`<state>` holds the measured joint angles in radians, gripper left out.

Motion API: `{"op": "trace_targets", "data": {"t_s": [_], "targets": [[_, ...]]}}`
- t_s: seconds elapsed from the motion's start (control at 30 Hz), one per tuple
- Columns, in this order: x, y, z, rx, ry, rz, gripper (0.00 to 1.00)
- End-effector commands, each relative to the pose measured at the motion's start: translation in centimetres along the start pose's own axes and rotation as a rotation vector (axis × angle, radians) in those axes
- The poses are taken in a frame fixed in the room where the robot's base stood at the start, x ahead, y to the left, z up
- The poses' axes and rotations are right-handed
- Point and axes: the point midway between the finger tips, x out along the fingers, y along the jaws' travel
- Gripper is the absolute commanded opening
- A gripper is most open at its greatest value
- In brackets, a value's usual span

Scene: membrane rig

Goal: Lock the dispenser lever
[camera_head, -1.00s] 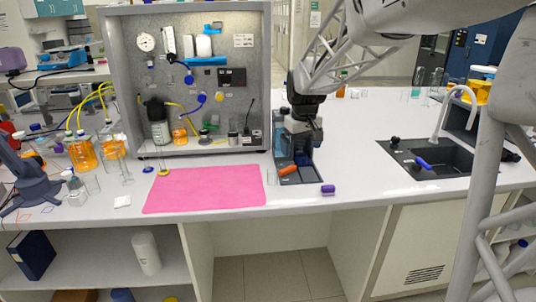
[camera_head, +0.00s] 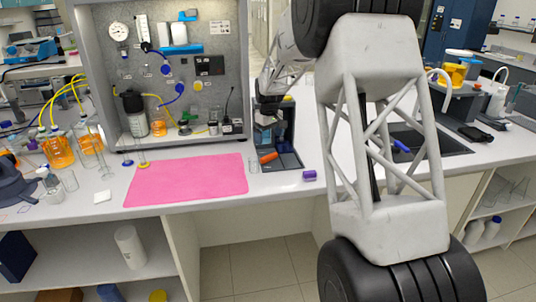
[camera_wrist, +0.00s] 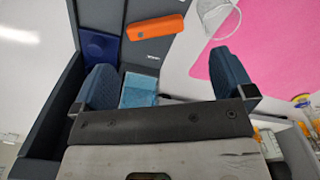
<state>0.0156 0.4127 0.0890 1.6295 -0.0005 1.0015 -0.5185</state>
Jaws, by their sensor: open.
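The dispenser (camera_head: 287,160) is a dark grey-blue stand on the bench, right of the pink mat. An orange bar (camera_head: 268,157), which looks like its lever, sits low at its front left. In the wrist view the orange bar (camera_wrist: 156,27) lies slightly tilted above a small label, beyond my fingertips and apart from them. My gripper (camera_wrist: 166,65) is open and empty, pointing at the dispenser. In the head view my gripper (camera_head: 270,108) is over the dispenser's upper part, its fingers unclear.
The pink mat (camera_head: 187,180) is clear. A clear glass vessel (camera_head: 253,165) stands just left of the dispenser, and a purple object (camera_head: 309,175) lies near the bench edge. The grey panel rig (camera_head: 190,80) stands behind left. A dark sink (camera_head: 430,143) is at right.

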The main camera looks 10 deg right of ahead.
Motion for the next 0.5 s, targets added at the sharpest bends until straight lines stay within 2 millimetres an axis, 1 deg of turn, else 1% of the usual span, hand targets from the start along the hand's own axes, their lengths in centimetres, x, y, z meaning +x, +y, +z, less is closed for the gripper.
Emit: {"op": "trace_targets", "data": {"t_s": [0.03,0.1,0.2,0.5], "targets": [[0.6,0.3,-0.6,-0.005,-0.003,-0.002,1.0],[1.2,0.7,-1.1,-0.011,-0.005,-0.003,1.0],[1.6,0.9,-1.6,-0.018,-0.007,-0.004,1.0],[1.8,1.0,-1.8,-0.021,-0.008,-0.005,1.0]]}}
